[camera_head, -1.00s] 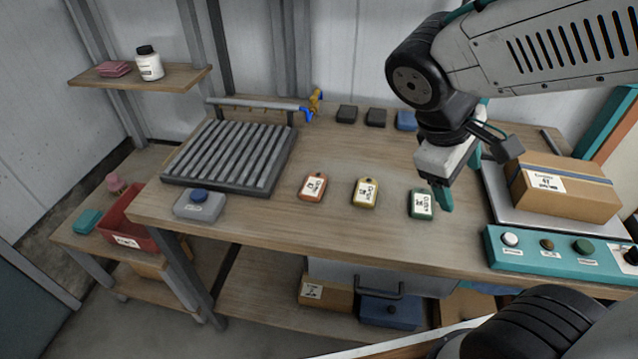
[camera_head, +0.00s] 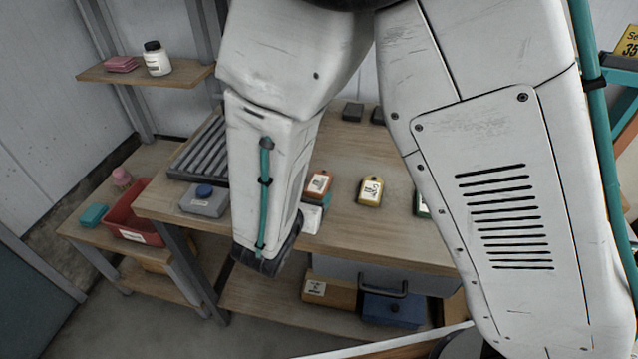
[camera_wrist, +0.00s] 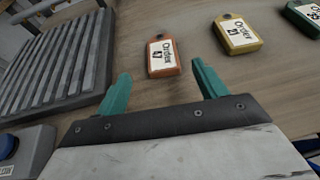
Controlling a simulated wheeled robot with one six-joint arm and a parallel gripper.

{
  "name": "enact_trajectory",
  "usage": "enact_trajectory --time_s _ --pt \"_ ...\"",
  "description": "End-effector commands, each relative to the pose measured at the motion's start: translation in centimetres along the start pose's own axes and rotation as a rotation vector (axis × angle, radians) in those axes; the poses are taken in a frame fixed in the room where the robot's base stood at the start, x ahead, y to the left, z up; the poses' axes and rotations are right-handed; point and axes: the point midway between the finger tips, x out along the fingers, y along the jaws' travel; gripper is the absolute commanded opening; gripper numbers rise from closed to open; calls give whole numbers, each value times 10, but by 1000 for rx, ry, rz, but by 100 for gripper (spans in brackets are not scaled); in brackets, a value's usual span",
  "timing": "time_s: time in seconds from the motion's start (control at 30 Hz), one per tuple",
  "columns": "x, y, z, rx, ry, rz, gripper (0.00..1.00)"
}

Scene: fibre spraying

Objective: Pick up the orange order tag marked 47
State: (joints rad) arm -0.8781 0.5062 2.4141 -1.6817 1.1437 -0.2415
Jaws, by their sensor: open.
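The orange order tag (camera_wrist: 163,58) lies flat on the wooden table, with a white label that reads Order 47 in the wrist view. It also shows in the head view (camera_head: 318,184), beside my white arm link. My gripper (camera_wrist: 160,85) is open and empty, its two teal fingers apart, and the tag lies just beyond and between the fingertips. A yellow tag (camera_wrist: 237,35) lies to the right of the orange one, and a green tag (camera_wrist: 306,18) lies farther right.
A ribbed grey rack (camera_wrist: 65,65) stands left of the orange tag. A grey box with a blue knob (camera_head: 205,202) sits at the table's front left. Bare tabletop (camera_wrist: 197,33) lies between the orange and yellow tags.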

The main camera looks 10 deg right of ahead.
Motion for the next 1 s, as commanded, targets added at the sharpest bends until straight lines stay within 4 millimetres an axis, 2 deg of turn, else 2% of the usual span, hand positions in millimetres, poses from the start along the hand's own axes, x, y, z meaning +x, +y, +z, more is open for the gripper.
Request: enact_trajectory --time_s 0.4,0.7,0.73,0.9,1.0 --pt "57 -4 -1 4 1 -6 71" --pt "64 -3 0 5 1 -4 71" --pt "64 -3 0 5 1 -4 68" --pt "63 -3 0 5 1 -3 23" --pt "63 -3 0 5 1 -3 23"
